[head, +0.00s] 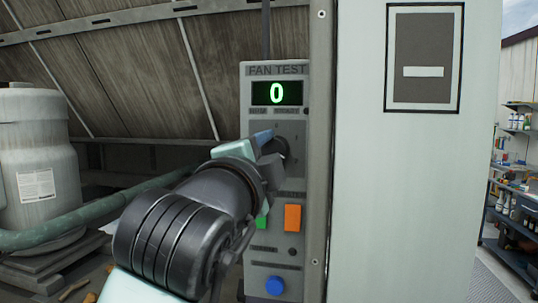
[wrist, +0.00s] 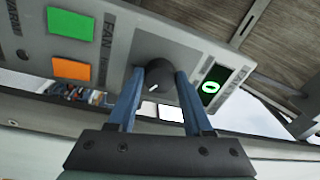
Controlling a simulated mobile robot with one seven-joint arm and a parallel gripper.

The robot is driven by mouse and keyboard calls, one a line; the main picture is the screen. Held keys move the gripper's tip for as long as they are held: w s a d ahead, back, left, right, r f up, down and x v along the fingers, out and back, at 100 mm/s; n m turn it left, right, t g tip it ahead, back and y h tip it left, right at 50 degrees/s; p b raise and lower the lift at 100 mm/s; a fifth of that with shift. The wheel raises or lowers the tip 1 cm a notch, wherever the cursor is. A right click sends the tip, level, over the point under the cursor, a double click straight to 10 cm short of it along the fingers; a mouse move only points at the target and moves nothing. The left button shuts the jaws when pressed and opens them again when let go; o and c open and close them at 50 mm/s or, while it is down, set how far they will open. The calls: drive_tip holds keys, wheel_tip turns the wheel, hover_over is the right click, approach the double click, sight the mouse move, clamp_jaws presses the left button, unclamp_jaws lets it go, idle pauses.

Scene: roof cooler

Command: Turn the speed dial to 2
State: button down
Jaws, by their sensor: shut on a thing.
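The speed dial (wrist: 158,82) is a dark round knob with a white pointer line, on the grey fan test panel (head: 258,237). In the wrist view my gripper (wrist: 160,75) has its two blue fingers on either side of the dial, shut on it. In the head view my gripper (head: 265,140) reaches the panel just below the display, and my arm hides part of the dial (head: 274,146). The display (head: 276,93) reads a green 0. It also shows in the wrist view (wrist: 208,87). The marks around the dial are too small to read.
Below the dial are a green button (head: 261,221), an orange button (head: 293,217) and a blue button (head: 275,285). A pale cabinet door (head: 420,190) stands right of the panel. A white tank (head: 37,150) and a green pipe (head: 70,229) are at left.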

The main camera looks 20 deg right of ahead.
drive_tip(key=shift+c, duration=1.5)
unclamp_jaws()
drive_tip(key=shift+s, duration=0.1)
drive_tip(key=b+v, duration=0.3)
drive_tip(key=v, duration=0.9)
drive_tip(key=shift+s+a, duration=0.25)
drive_tip(key=shift+a, duration=0.05)
drive_tip(key=shift+f, duration=0.15)
wheel_tip(320, 180, up, 9)
drive_tip(key=s+a+n+t+p, duration=0.2)
drive_tip(key=a+n+t+p, duration=0.1)
drive_tip(key=n+t, duration=0.5)
drive_tip(key=s+a+r+n+t+y+p, duration=0.1)
drive_tip(key=s+a+n+t+y, duration=0.3)
drive_tip(key=n+y, duration=0.7)
drive_tip(key=a+n, duration=0.2)
drive_tip(key=n, duration=0.1)
drive_tip(key=shift+s+a+n+p, duration=0.2)
drive_tip(key=shift+n+p, duration=0.1)
drive_tip(key=shift+n, duration=0.1)
